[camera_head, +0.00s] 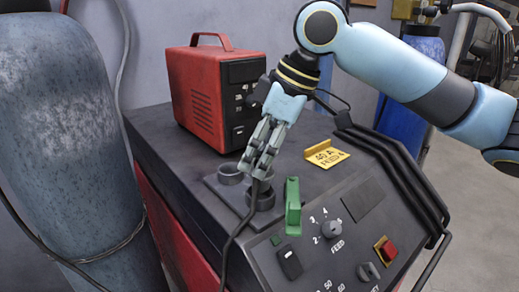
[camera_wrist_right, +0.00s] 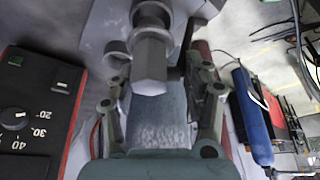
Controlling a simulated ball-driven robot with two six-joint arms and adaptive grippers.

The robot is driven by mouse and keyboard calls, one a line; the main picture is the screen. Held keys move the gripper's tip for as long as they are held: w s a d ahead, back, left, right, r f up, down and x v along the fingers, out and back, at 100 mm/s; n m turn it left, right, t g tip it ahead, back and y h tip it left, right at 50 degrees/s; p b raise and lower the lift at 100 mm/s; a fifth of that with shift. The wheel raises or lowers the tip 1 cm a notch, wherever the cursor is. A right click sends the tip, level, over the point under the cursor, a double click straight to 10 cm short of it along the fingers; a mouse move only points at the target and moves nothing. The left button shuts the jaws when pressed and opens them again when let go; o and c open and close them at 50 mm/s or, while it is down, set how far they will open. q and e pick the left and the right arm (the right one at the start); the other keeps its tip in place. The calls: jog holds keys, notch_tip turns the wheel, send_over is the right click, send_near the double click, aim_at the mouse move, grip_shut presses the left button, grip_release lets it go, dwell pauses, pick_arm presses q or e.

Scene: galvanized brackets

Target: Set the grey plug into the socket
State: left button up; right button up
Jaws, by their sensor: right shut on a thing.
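My right gripper (camera_head: 259,172) points down over the top of the red-sided machine, its fingers shut on the grey plug. In the wrist view the plug (camera_wrist_right: 150,62) is a grey stepped cylinder with a faceted end, beyond the fingers (camera_wrist_right: 158,100). In the head view the fingers mostly hide it. Two dark round sockets sit on a raised plate: one left of the fingertips (camera_head: 230,173), one directly below them (camera_head: 262,199). The plug is close above or at the nearer one; I cannot tell whether it is inside. My left gripper is out of view.
A green upright lever (camera_head: 292,206) stands just right of the nearer socket. A dark cable (camera_head: 235,237) runs down from the fingertips. A large grey cylinder (camera_head: 65,140) stands left.

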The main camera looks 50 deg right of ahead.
jog(key=shift+f+b, duration=0.75)
jog(key=shift+f, duration=0.75)
jog(key=o, duration=1.5)
jog(key=shift+c, duration=0.2)
jog(key=shift+r, duration=0.1)
jog(key=v, duration=0.7)
jog(key=shift+r, duration=0.15)
